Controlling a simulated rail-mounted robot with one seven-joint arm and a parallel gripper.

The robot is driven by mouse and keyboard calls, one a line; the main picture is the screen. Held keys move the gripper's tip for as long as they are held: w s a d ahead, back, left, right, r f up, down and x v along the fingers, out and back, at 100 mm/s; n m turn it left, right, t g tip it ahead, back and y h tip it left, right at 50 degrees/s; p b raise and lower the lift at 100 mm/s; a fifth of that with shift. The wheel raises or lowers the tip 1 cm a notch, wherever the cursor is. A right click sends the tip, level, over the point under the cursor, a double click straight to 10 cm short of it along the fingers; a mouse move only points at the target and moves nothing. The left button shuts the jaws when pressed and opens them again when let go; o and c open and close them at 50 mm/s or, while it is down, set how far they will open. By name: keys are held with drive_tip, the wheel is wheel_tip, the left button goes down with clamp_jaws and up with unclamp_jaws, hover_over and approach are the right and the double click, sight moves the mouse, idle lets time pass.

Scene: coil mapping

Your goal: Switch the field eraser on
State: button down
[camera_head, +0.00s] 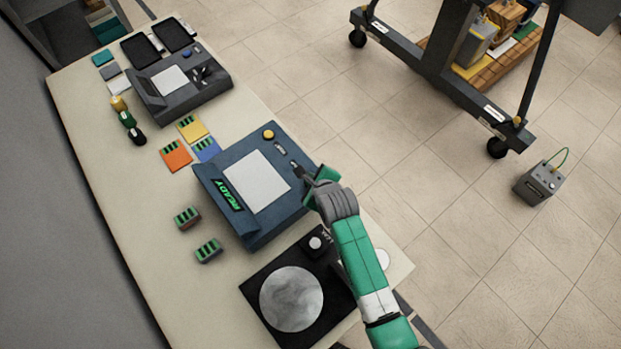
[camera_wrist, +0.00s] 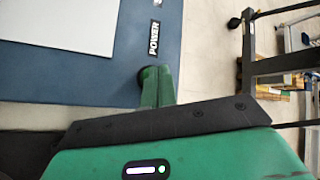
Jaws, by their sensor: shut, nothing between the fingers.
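A blue console (camera_head: 222,178) with a white top plate (camera_head: 257,181) stands mid-table. A POWER label (camera_wrist: 153,38) shows on the blue surface (camera_wrist: 105,82) in the wrist view. My gripper (camera_head: 299,170) is shut and empty at the console's right edge, by the labels. In the wrist view its closed fingertips (camera_wrist: 148,73) lie just below the POWER label. No name reading field eraser is legible.
A black unit with a round grey plate (camera_head: 291,298) stands nearer on the table. A dark grey device (camera_head: 178,90) stands at the far end. Coloured cards (camera_head: 175,154) and small blocks (camera_head: 187,218) lie left. A wheeled frame (camera_head: 440,85) stands on the floor.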

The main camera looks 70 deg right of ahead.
wheel_tip(320, 180, up, 6)
drive_tip(key=p, duration=0.6)
drive_tip(key=shift+r, duration=0.15)
drive_tip(key=shift+f, duration=0.2)
